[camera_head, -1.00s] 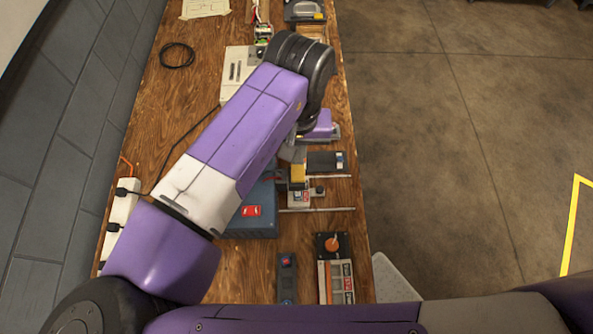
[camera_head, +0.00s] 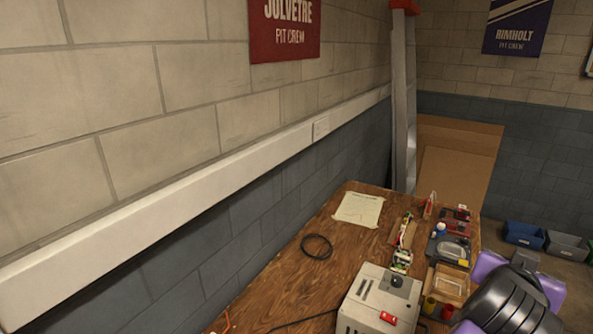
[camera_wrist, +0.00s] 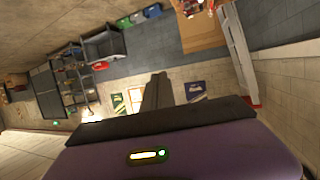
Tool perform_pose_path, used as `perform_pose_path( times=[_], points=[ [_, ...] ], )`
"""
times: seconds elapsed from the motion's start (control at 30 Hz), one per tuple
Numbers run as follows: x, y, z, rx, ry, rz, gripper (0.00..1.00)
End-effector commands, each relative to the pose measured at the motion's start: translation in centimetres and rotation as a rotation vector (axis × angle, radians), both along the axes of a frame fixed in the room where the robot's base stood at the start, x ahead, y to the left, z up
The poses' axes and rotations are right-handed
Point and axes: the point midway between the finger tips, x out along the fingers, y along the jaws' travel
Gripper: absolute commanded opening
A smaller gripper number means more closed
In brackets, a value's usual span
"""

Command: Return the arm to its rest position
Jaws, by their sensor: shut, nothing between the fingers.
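My arm shows in the head view as a black joint with purple covers (camera_head: 510,300) at the lower right, in front of the bench's right edge. The gripper's fingers cannot be made out in that view. In the wrist view my gripper (camera_wrist: 158,80) has its dark fingers together, with nothing between them. It points out into the open room, with the far walls, banners and shelving beyond it, and touches nothing.
The wooden bench (camera_head: 285,283) stands along the left wall. It holds a beige charger box (camera_head: 378,300), a cable coil (camera_head: 316,246), a paper sheet (camera_head: 359,208) and small trays. A ladder (camera_head: 403,110) and cardboard (camera_head: 452,160) stand behind. Bins (camera_head: 524,234) sit at right.

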Motion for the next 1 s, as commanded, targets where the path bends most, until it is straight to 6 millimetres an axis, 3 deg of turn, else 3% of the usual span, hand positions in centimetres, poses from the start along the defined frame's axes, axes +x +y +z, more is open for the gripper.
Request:
perform_pose_path(
  times=[0.03, 0.1, 0.2, 0.3, 0.47, 0.57, 0.73, 1.0],
  points=[
    [0.0, -1.2, 2.8, -0.099, -0.058, 0.001, 0.0],
    [0.2, -1.8, 6.3, -0.215, -0.141, 0.016, 0.0],
    [0.3, -1.4, 10.7, -0.37, -0.245, 0.056, 0.0],
    [0.2, -0.1, 14.0, -0.506, -0.332, 0.113, 0.0],
    [-0.1, 3.5, 16.8, -0.682, -0.441, 0.242, 0.0],
    [-0.5, 6.2, 17.1, -0.762, -0.49, 0.337, 0.0],
    [-1.7, 10.8, 15.2, -0.844, -0.544, 0.516, 0.0],
    [-5.3, 16.5, 8.2, -0.825, -0.559, 0.794, 0.0]
  ],
)
